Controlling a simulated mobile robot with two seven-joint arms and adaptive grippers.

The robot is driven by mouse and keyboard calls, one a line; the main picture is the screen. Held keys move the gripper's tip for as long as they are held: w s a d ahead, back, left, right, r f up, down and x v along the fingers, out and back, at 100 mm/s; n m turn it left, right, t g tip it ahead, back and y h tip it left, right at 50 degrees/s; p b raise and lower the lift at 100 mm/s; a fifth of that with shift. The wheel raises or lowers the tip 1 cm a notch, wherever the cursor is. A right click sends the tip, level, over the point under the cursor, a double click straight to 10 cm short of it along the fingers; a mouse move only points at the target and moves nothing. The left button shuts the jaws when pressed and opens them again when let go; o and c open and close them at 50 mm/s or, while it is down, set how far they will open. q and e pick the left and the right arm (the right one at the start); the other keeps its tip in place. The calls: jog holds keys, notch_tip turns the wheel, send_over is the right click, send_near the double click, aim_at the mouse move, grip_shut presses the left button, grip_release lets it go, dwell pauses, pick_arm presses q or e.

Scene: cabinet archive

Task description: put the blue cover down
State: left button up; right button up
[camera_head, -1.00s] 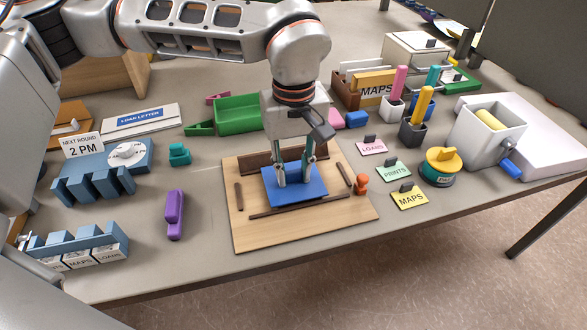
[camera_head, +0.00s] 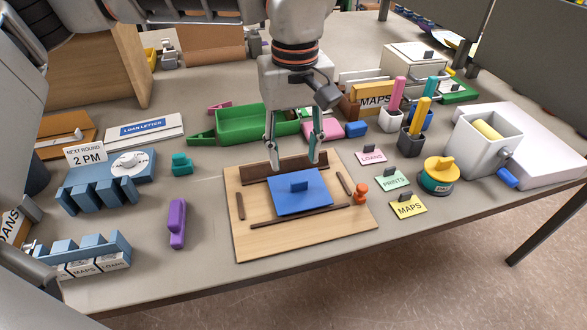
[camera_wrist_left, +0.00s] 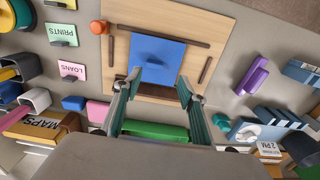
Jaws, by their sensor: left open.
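The blue cover (camera_head: 300,194) lies flat on the wooden board (camera_head: 254,238), between dark brown strips, with a small blue handle on its top. It also shows in the left wrist view (camera_wrist_left: 157,52). My left gripper (camera_head: 295,163) is open and empty above the back edge of the board, behind and above the cover, apart from it. In the left wrist view its two fingers (camera_wrist_left: 155,92) are spread wide with nothing between them. My right gripper is not in view.
An orange knob-shaped piece (camera_head: 361,193) stands at the board's right edge. A purple piece (camera_head: 177,224) lies to the left. A green tray (camera_head: 240,126) is behind the board, and label cards (camera_head: 394,180) lie to the right. Grey table is free in front.

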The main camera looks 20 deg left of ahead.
pick_arm(q)
notch_tip(320, 180, up, 4)
jog(key=shift+r, duration=0.2)
dwell(0.5)
